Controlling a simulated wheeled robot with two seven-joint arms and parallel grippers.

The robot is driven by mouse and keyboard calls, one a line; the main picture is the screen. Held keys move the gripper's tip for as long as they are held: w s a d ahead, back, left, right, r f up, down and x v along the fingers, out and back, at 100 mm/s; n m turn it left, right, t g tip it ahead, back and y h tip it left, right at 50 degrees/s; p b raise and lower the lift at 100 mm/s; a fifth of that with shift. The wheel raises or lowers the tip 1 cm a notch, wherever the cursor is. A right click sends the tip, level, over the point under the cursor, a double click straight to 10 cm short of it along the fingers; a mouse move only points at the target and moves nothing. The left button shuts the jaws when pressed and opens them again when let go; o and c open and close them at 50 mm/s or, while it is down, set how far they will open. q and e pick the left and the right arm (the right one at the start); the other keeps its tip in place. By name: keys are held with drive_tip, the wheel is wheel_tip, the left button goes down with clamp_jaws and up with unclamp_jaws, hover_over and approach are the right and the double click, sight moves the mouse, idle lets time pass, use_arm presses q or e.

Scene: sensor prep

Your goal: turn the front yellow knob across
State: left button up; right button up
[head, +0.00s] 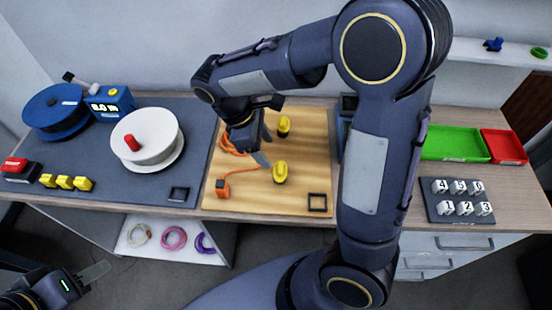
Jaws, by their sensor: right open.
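The front yellow knob (281,173) stands on the wooden board (312,150), right of the board's middle. A second yellow knob (284,126) stands behind it, farther back on the same board. My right gripper (266,148) is open and empty above the board. Its fingers point down, just left of and behind the front knob, and one fingertip looks close to it. I cannot tell whether it touches. My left gripper (95,274) is low at the bottom left, away from the board; its jaws are not clear.
An orange cable and orange block (223,188) lie left of the knobs. A white reel (160,141) and blue reel (52,112) stand on the grey mat (205,135). My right arm hides the table right of the board. Green (455,145) and red (503,147) trays lie right.

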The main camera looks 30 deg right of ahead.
sight(279, 167)
drive_tip(key=x, duration=0.7)
drive_tip(key=shift+f, duration=0.1)
drive_tip(key=shift+c, duration=0.5)
drive_tip(key=c, duration=0.9)
